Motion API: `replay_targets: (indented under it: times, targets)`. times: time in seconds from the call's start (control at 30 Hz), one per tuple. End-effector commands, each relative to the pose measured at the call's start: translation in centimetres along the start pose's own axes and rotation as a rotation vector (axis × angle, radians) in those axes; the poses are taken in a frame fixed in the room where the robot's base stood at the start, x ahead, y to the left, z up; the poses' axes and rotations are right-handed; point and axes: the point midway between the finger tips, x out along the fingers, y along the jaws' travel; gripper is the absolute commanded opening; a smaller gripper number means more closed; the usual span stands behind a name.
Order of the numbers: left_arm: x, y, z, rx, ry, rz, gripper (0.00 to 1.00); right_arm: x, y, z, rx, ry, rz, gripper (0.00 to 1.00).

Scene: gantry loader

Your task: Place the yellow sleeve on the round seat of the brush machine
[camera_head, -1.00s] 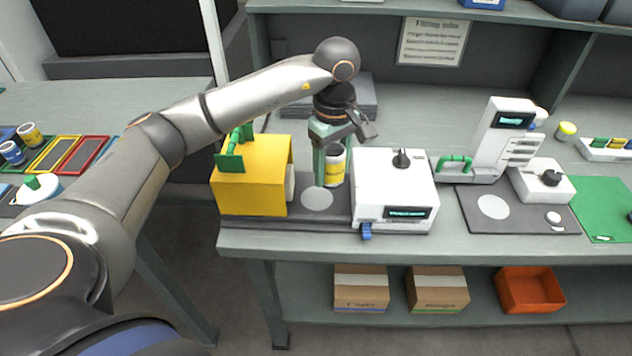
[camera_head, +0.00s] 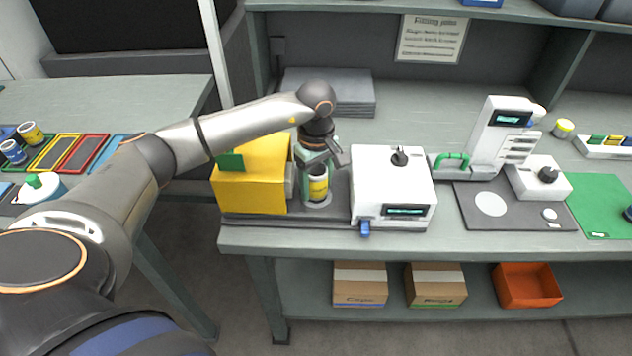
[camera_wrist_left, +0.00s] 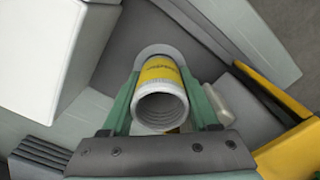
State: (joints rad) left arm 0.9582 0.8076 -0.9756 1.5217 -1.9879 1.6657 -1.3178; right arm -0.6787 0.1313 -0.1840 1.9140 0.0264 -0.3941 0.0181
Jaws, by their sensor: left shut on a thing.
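The yellow sleeve (camera_head: 318,188), a short tube with white ends, is upright between the fingers of my left gripper (camera_head: 316,172). In the left wrist view the sleeve (camera_wrist_left: 160,72) shows its open end, with the green fingers of the gripper (camera_wrist_left: 163,103) closed on both sides. The round seat (camera_head: 325,204) of the brush machine is a light disc between the yellow housing (camera_head: 245,190) and the white control box (camera_head: 392,180). The sleeve's lower end is at the seat and hides most of it; I cannot tell whether it touches. The seat (camera_wrist_left: 160,50) also shows in the wrist view. My right gripper is out of view.
The control box stands close on the right of the sleeve, the yellow housing close on the left. Grey plates (camera_head: 345,90) lie behind. Another machine (camera_head: 498,135) with a dark base plate stands farther right. Cartons (camera_head: 360,285) and an orange bin (camera_head: 527,287) are on the lower shelf.

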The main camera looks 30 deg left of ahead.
Motion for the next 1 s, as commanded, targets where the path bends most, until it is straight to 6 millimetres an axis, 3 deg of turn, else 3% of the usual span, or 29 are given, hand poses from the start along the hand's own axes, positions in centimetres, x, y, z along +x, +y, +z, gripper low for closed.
replay_targets:
  times: [0.03, 0.07, 0.3, 0.7, 1.0]
  targets:
    - [0.2, 0.0, 0.0, 0.000, 0.000, 0.002, 0.00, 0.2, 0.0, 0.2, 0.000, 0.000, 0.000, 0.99]
    - [0.3, 0.0, 0.0, 0.000, 0.000, 0.000, 0.62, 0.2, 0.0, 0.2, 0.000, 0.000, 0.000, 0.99]
    - [0.2, 0.0, 0.0, -0.001, 0.000, -0.001, 0.89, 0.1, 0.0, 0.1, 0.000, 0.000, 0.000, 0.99]
    - [-0.7, 0.0, 0.0, 0.000, 0.001, 0.002, 0.91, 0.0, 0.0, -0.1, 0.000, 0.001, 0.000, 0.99]
    - [-6.8, 0.1, 0.0, 0.000, 0.002, 0.004, 0.91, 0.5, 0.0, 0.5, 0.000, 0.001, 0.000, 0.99]
